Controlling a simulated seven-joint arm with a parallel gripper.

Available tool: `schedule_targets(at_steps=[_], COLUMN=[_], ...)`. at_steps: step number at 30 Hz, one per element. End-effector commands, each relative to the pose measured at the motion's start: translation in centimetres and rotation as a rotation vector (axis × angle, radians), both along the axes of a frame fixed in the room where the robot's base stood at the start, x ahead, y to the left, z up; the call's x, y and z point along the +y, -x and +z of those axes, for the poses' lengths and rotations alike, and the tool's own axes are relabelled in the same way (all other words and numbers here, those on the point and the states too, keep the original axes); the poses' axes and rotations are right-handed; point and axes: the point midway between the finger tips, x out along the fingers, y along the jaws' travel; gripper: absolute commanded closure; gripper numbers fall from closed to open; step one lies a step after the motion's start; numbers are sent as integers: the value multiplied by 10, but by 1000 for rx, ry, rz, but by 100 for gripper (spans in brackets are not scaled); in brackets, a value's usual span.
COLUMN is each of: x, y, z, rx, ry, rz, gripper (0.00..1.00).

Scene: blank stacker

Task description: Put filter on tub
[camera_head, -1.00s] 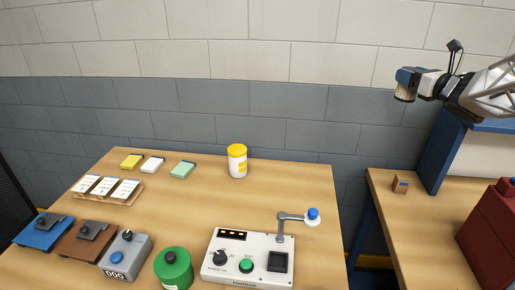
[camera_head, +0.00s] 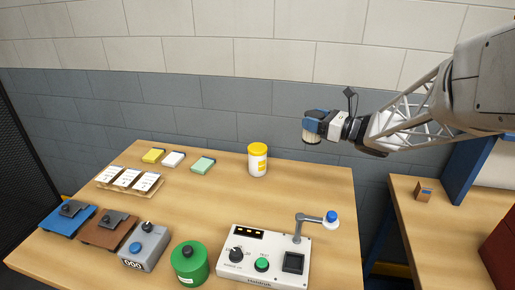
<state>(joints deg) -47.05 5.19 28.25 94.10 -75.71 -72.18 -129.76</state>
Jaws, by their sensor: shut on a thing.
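My gripper (camera_head: 312,126) is shut on a small pale, ribbed cylinder, which looks like the filter (camera_head: 311,138). Blue parts of the gripper hide its upper part. It hangs in the air in front of the grey wall, above the table's back right. The white tub with a yellow lid (camera_head: 258,162) stands upright near the table's back edge. The filter is up and to the right of it in the picture, clearly apart from it.
A control box (camera_head: 263,262) with a blue-knobbed arm (camera_head: 331,217) stands at the front right, beside a green canister (camera_head: 189,264). Several small boxes and cards lie at the left. Table around the tub is clear.

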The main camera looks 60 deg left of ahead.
Motion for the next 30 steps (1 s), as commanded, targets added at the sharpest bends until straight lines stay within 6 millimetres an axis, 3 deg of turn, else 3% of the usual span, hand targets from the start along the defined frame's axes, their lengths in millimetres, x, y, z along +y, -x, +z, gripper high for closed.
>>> schedule_targets(at_steps=[3, 9, 15, 21, 30], x=[15, 34, 43, 46, 46], y=[37, 91, 127, 141, 141], z=[-15, -34, -47, -52, -52], rx=[1, 0, 0, -1, -1], ry=[2, 0, 0, 0, 0], rz=[64, 154, 210, 230, 230], gripper=[61, 61, 61, 61, 61])
